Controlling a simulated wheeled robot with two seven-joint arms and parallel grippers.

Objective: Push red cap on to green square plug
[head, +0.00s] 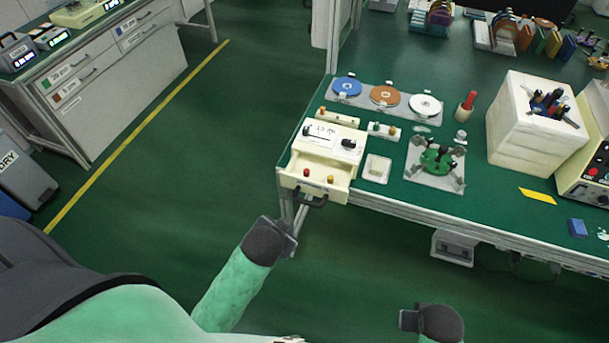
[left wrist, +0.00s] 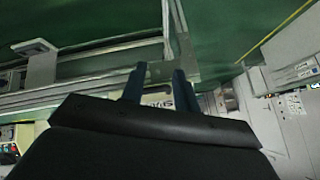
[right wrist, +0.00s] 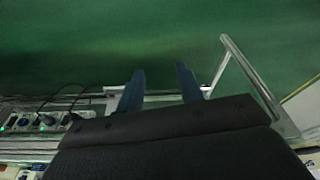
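A small red piece (head: 305,172), possibly the red cap, sits in the open drawer (head: 318,183) of the cream box at the bench's left end. A yellow piece (head: 330,179) is beside it. I cannot make out a green square plug; a green round part (head: 437,158) sits among clamps on a grey plate. My left gripper (head: 291,241) is in front of and below the drawer, apart from it; its fingers are spread and empty in the left wrist view (left wrist: 160,88). My right gripper (head: 405,320) is low before the bench, fingers spread and empty in the right wrist view (right wrist: 160,86).
The green bench (head: 400,195) carries a rack of blue, brown and white discs (head: 385,96), a red-topped holder (head: 466,106), a small cream block (head: 376,168) and a tall white block (head: 520,140). Open floor lies left of the bench.

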